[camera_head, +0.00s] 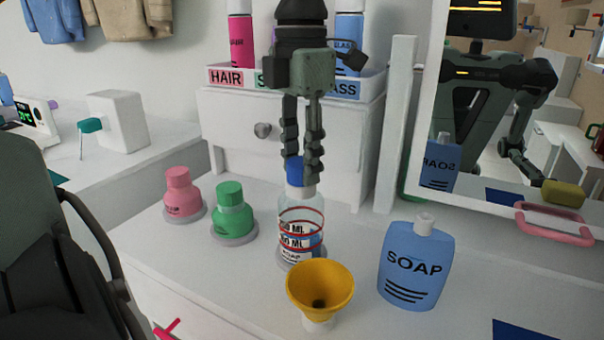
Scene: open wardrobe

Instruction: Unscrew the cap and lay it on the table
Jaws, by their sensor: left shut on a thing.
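A clear bottle (297,226) with red measuring rings and a label stands on the white table (243,287). A blue cap (293,168) is at its white neck, partly hidden by fingers. I cannot tell whether the cap is still threaded on. My left gripper (303,168) points straight down from above, its fingers shut on the cap. My right gripper is not in view.
A yellow funnel (320,286) stands close in front of the bottle, and a blue soap bottle (414,264) stands to its right. Pink (181,194) and green (232,210) bottles stand to the left. A drawer unit (235,145) is behind, and a mirror (463,150) is at right.

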